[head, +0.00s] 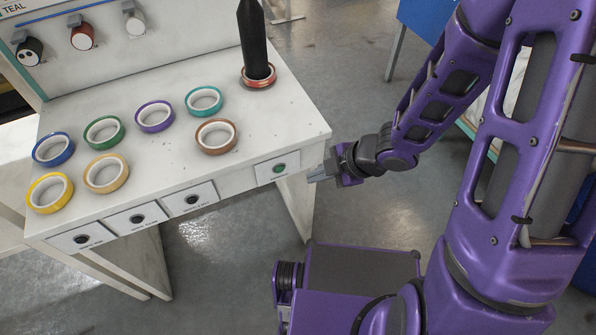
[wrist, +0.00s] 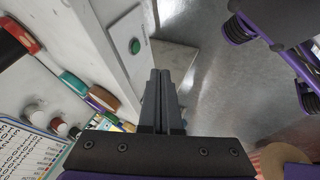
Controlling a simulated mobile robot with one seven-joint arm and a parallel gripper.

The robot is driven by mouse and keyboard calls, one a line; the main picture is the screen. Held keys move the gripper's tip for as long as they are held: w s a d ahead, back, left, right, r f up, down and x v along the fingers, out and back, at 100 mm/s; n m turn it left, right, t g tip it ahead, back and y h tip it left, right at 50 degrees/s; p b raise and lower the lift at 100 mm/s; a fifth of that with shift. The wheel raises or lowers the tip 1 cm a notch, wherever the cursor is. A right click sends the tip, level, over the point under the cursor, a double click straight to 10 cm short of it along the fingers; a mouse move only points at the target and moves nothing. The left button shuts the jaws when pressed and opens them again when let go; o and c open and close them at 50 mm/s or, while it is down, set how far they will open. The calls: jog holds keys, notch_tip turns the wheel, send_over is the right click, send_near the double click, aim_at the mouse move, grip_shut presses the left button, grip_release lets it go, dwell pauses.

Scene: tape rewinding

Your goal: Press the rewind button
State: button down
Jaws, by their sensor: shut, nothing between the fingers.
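A green button (head: 279,168) sits on a white plate at the right end of the table's front face; it also shows in the wrist view (wrist: 135,46), left of and beyond my fingertips. Three dark buttons, left (head: 82,239), middle (head: 136,218) and right (head: 191,199), sit on plates further left. The labels are too small to read, so I cannot tell which is marked rewind. My gripper (head: 316,178) is shut and empty, a little right of the green button and apart from it. Its two fingers (wrist: 163,75) are together in the wrist view.
Several coloured tape rolls, such as a blue one (head: 53,149) and a brown one (head: 216,136), lie on the white table (head: 250,135). A black post (head: 252,40) stands in a reddish ring at the back right. Floor (head: 225,240) is clear before the table.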

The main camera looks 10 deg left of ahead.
aim_at(280, 170)
jog(key=shift+w+a+f+b, duration=0.6)
jog(key=shift+w+a+f, duration=0.3)
jog(key=shift+a+f, duration=0.35)
jog(key=shift+w+a+f+b, duration=0.6)
jog(key=shift+w+a+f, duration=0.3)
jog(key=shift+a+f, duration=0.4)
jog(key=shift+w+a+f+b, duration=0.6)
jog(key=shift+w+a+f, duration=0.3)
jog(key=shift+a+f, duration=0.35)
